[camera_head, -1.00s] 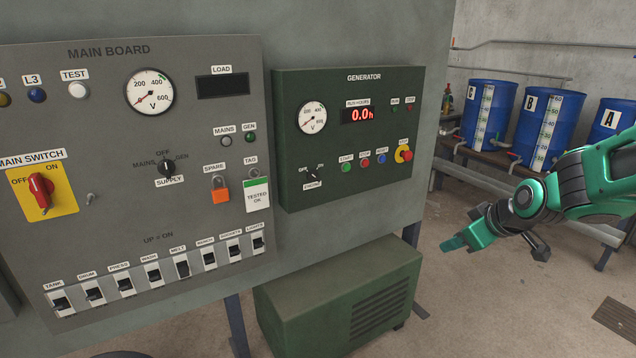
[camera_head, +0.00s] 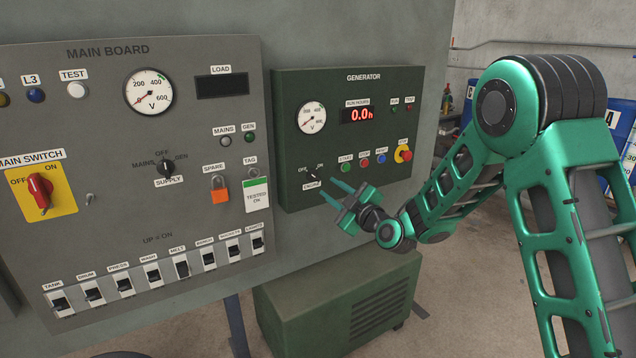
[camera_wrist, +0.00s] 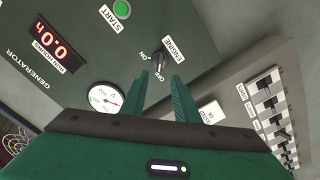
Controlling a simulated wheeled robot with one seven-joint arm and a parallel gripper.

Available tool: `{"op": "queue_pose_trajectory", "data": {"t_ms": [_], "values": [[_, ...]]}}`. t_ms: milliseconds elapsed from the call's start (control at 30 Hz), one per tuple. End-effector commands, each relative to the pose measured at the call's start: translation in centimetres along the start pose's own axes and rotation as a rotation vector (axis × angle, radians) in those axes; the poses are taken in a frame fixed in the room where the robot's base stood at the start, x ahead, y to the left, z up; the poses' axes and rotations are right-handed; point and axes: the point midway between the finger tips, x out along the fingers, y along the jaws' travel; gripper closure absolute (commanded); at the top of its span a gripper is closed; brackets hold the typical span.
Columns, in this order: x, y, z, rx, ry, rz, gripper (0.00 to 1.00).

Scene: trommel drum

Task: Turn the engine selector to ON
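The engine selector (camera_head: 313,175) is a small dark knob low on the left of the green generator panel, with OFF at its left and ON at its right. It also shows in the wrist view (camera_wrist: 162,59), just beyond my fingertips and roughly between them. Its pointer is too small to read surely. My gripper (camera_head: 329,190) is open, its two green fingers apart and pointing at the panel, just below and right of the knob in the head view. In the wrist view the gripper (camera_wrist: 160,77) has nothing between its fingers. I see no clear contact with the knob.
The generator panel (camera_head: 380,88) carries a row of buttons right of the selector, with a red emergency stop (camera_head: 404,154). The grey main board (camera_head: 110,120) with its switches is on the left. A green metal box (camera_head: 340,290) stands on the floor below.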

Motion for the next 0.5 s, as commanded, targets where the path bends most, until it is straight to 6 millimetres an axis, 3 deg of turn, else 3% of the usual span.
{"op": "queue_pose_trajectory", "data": {"t_ms": [300,500], "values": [[5.6,0.0,-0.1,-0.001,0.001,0.0,0.72],[7.8,-0.1,0.0,0.0,0.0,-0.001,0.72]]}}
